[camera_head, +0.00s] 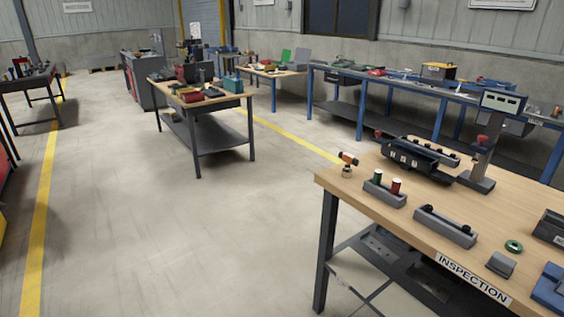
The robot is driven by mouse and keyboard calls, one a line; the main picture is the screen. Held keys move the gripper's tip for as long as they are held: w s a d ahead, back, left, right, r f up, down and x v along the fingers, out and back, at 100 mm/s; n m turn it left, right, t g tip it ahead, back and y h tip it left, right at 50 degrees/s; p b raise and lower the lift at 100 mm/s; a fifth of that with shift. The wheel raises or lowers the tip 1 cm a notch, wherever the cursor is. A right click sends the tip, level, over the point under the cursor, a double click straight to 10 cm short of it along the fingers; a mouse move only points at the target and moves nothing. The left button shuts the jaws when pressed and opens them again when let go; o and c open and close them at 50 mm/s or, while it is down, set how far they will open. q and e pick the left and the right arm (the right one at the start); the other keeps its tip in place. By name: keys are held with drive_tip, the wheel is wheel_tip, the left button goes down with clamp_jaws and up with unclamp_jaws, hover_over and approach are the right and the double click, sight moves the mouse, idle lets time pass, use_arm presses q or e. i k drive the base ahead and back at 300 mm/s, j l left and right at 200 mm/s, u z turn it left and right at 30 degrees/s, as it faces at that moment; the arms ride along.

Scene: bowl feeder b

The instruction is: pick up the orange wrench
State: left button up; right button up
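I cannot make out an orange wrench for certain in the head view. A small orange and dark item (347,159) stands at the far left corner of the inspection table (330,183); it is too small to tell what it is. Neither of my grippers is in view.
The inspection table holds a grey block with a green and a red cylinder (385,193), a dark bin (418,160), a green ring (514,246) and a stand (478,178). A wooden workbench (213,103) stands mid-room. Blue-legged benches (360,112) line the wall. The left-centre floor is clear.

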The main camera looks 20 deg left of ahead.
sight(347, 173)
drive_tip(key=u, duration=0.15)
drive_tip(key=z, duration=2.25)
drive_tip(key=u, duration=2.25)
drive_tip(key=i+u, duration=0.35)
drive_tip(key=i, duration=0.25)
drive_tip(key=i+l+u, duration=0.2)
drive_tip(key=i+u, duration=0.15)
drive_tip(key=i, duration=0.25)
